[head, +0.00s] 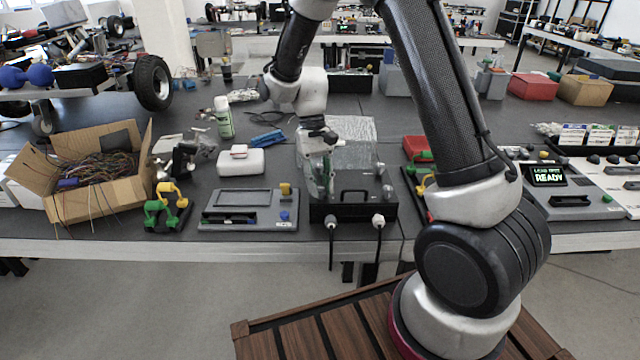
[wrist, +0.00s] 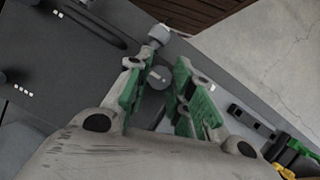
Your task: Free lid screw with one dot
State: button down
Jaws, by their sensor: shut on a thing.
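The black box (head: 352,211) with a handled lid stands at the table's front edge. My gripper (head: 329,192) is over its left side, pointing down. In the wrist view my gripper's green-padded fingers (wrist: 159,80) are on either side of a grey round lid screw (wrist: 157,76), shut on it. A small pale spot shows on or beside this screw; its mark is not clear. Another dark lid screw (wrist: 4,77) sits at the left edge of the wrist view, near a row of several white dots. On the box's right side, lid screws (head: 388,192) show in the head view.
Two cable plugs (head: 378,221) stick out of the box's front; one plug (wrist: 158,34) is close beyond my fingers in the wrist view. A grey panel (head: 248,222) lies left of the box. Colored clamps (head: 415,180) stand to the right. Foil (head: 352,140) lies behind.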

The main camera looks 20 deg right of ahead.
jog(key=c, duration=1.2)
grip_release()
jog(key=shift+c, duration=0.2)
jog(key=v, duration=1.2)
jog(key=s+d+r+t, duration=0.3)
jog(key=s+d+r, duration=0.1)
jog(key=s, duration=0.4)
jog(key=s+d+r+t, duration=0.3)
jog(key=s+d, duration=0.2)
jog(key=s, duration=0.3)
jog(key=s+d+r+t, duration=0.2)
jog(key=s+d+r, duration=0.2)
jog(key=s, duration=0.4)
jog(key=shift+d+r+t, duration=0.35)
jog(key=shift+d+t, duration=0.05)
jog(key=shift+d, duration=0.35)
